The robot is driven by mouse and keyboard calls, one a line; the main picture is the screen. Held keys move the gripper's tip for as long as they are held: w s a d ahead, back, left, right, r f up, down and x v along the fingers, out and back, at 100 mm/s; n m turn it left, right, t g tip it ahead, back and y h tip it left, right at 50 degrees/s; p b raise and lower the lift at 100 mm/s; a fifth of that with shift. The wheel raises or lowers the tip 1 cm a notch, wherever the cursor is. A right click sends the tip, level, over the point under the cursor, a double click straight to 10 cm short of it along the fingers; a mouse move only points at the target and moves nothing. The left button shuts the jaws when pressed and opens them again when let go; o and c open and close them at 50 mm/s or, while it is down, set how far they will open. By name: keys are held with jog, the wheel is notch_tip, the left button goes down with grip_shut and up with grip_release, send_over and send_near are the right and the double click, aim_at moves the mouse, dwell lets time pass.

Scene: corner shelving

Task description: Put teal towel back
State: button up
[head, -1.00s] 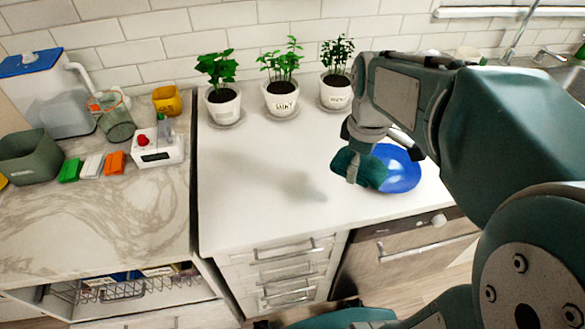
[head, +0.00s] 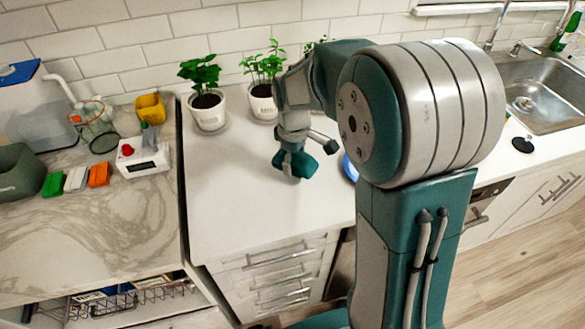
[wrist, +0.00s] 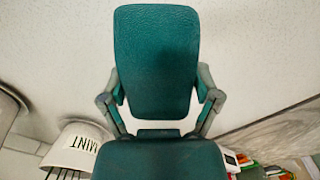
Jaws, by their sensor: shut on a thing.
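The teal towel (head: 304,166) is in my gripper, above the white counter, in front of the potted plants. In the wrist view the towel (wrist: 157,62) is a flat textured teal block between the two grey fingers, covering the middle of the picture. My gripper (head: 291,161) is shut on it; in the wrist view its fingers (wrist: 160,90) press on both sides. The towel's far side is hidden.
A blue plate (head: 350,168) is mostly hidden behind my arm. Plants in white pots (head: 207,114) line the wall. A marble counter (head: 110,215) at left holds a timer (head: 145,160), several coloured blocks and bins. The white counter's left part is clear. A sink (head: 540,95) is at right.

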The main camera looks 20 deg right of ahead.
aim_at(294, 176)
jog(key=shift+w+f, duration=0.2)
jog(key=shift+f, duration=0.15)
notch_tip(294, 176, down, 3)
jog(key=shift+d, duration=0.1)
jog(key=o, duration=1)
